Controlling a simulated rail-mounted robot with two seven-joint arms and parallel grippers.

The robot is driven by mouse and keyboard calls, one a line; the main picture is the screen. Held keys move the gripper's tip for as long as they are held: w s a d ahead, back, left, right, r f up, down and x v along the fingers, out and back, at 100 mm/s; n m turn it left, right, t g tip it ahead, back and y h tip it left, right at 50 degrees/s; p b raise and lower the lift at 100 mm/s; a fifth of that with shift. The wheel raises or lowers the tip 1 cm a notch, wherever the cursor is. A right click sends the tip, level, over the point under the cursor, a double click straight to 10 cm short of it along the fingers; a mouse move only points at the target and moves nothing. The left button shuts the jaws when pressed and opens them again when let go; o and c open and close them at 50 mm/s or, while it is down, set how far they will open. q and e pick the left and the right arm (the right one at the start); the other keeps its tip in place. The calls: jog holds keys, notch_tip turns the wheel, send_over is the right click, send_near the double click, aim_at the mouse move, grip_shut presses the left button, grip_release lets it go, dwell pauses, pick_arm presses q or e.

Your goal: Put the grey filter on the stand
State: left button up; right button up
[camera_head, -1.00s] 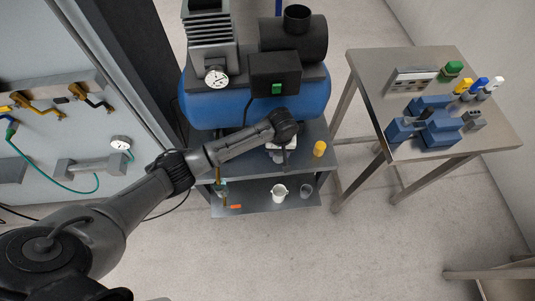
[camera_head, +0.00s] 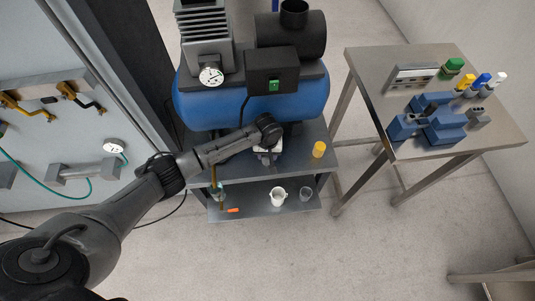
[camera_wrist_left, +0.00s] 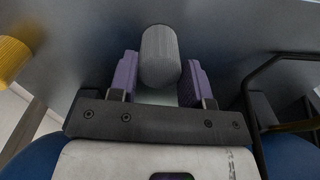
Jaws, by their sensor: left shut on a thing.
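The grey filter (camera_wrist_left: 160,55), a ribbed grey cylinder, is between the purple fingers of my left gripper (camera_wrist_left: 160,80) in the left wrist view. The gripper is shut on it. In the head view my left gripper (camera_head: 267,154) is over the grey metal cart top below the blue compressor, and the filter cannot be made out there. On the right table, small holders carry green (camera_head: 453,67), yellow (camera_head: 465,83), blue (camera_head: 482,80) and white (camera_head: 499,79) pieces. Which of these is the stand cannot be told. My right gripper is not in view.
A yellow cylinder (camera_head: 318,149) stands on the cart top, right of my gripper; it also shows in the left wrist view (camera_wrist_left: 12,58). The lower shelf (camera_head: 250,210) holds a white jug (camera_head: 278,196) and a glass (camera_head: 306,194). A blue vise (camera_head: 440,128) occupies the right table's front.

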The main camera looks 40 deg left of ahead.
pick_arm(q)
jog(key=o, duration=0.9)
